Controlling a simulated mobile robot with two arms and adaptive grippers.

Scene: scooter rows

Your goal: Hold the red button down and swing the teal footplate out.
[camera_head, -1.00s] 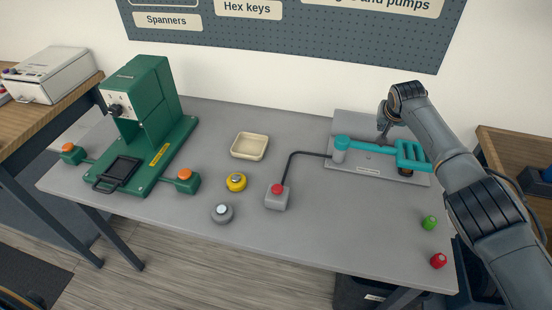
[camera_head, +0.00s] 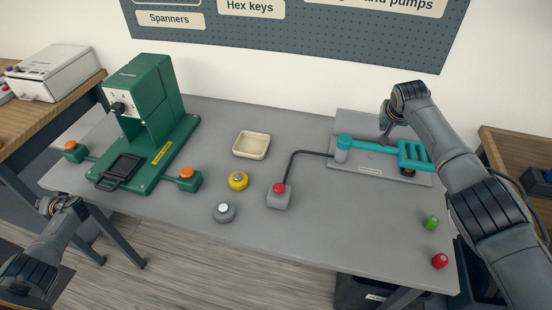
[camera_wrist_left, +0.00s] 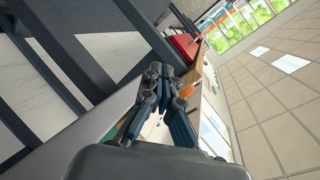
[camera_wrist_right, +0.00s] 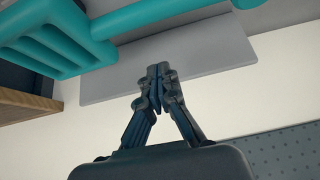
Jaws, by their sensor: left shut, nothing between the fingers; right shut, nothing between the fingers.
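The red button (camera_head: 279,188) sits on top of a grey box (camera_head: 278,200) in the middle of the table, with nothing touching it. A black cable runs from the box to a grey base plate (camera_head: 368,170). The teal footplate (camera_head: 412,156) is a slotted pad on a teal arm (camera_head: 372,146) pivoting at a grey post. My right gripper (camera_head: 386,132) is shut and empty behind the teal arm; in the right wrist view its fingertips (camera_wrist_right: 158,72) are near the plate's edge. My left gripper (camera_head: 66,203) is shut and empty, off the table's left front edge.
A green press (camera_head: 150,120) with orange buttons stands on the left. A cream tray (camera_head: 251,145), yellow knob (camera_head: 238,180) and grey knob (camera_head: 224,212) lie in the middle. Green (camera_head: 431,223) and red (camera_head: 440,261) knobs lie at the right front.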

